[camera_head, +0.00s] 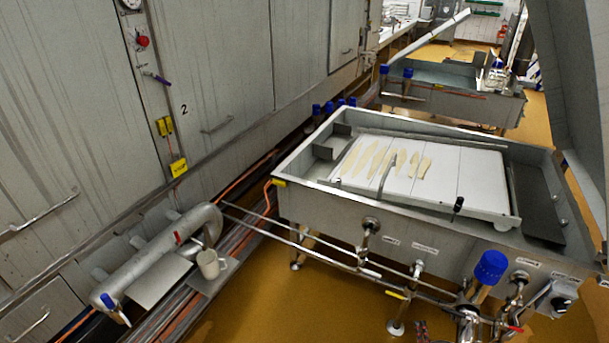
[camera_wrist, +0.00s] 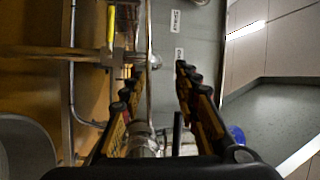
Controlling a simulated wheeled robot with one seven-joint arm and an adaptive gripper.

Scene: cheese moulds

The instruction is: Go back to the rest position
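My gripper (camera_wrist: 160,72) shows in the wrist view with its two dark, yellow-marked fingers spread apart. I see nothing held between them; metal pipework and the side of a steel vat lie beyond. I cannot make out the gripper in the head view. There the steel vat (camera_head: 330,205) stands in the middle, with a white board (camera_head: 475,180) in it. Several flat cream-coloured pieces (camera_head: 385,160) lie on the board.
Pipes and valves, one with a blue cap (camera_head: 490,267), run along the vat's near side. A panelled wall (camera_head: 80,120) fills the left. Another steel vat (camera_head: 450,98) stands behind. Ochre floor (camera_head: 270,300) shows in front.

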